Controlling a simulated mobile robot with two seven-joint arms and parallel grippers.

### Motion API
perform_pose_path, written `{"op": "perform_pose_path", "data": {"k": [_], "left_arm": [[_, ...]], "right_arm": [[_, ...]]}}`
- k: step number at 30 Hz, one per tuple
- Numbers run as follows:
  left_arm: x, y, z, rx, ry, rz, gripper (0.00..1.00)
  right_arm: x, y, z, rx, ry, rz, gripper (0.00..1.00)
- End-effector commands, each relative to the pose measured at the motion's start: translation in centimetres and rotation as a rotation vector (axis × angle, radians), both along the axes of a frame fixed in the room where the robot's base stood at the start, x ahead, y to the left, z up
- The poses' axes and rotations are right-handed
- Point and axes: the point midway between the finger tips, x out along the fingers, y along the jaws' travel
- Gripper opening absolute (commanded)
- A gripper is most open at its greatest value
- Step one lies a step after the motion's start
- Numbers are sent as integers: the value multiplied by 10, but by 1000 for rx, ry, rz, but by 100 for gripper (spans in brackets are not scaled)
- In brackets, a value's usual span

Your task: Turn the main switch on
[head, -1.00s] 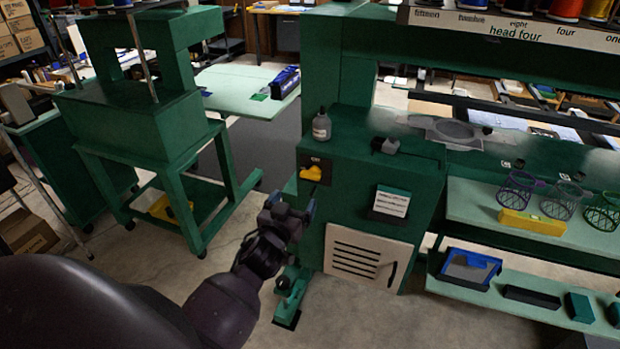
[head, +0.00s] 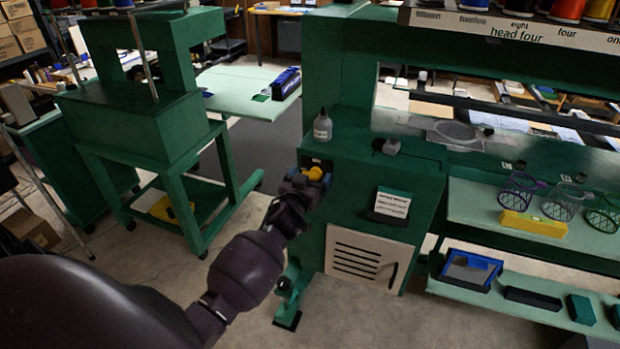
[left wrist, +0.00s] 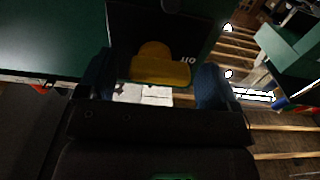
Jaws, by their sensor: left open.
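The main switch is a yellow knob (head: 316,173) on a dark plate at the upper left of the green machine cabinet's front (head: 350,186). In the left wrist view the yellow knob (left wrist: 160,66) shows between my fingers, with small white lettering beside it on the dark plate (left wrist: 190,30). My left gripper (head: 305,184) is open, with its blue-tipped fingers at the knob, one on each side. I cannot tell whether the fingers touch it. In the left wrist view my left gripper (left wrist: 155,85) has a finger at each side of the knob's lower part. My right gripper is not in view.
A grey bottle (head: 322,126) stands on the cabinet top above the switch. A card holder (head: 391,203) and a vented panel (head: 362,257) are on the cabinet front. A green stand (head: 150,130) is at the left, with open floor between.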

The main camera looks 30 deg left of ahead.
Motion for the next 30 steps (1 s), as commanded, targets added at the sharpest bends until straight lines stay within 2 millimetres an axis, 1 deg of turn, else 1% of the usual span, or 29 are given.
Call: {"op": "perform_pose_path", "data": {"k": [4, 5, 6, 14, 23, 30], "left_arm": [[0, 0, 0, 0, 0, 0, 85], [0, 0, 0, 0, 0, 0, 82], [0, 0, 0, 0, 0, 0, 76], [0, 0, 0, 0, 0, 0, 36], [0, 0, 0, 35, 8, 0, 36], [0, 0, 1, 164, 40, 0, 36]], "right_arm": [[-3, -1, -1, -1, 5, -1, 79], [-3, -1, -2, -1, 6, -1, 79], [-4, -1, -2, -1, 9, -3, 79], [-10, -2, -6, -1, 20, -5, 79], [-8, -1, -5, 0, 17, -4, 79], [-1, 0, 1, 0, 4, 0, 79]]}}
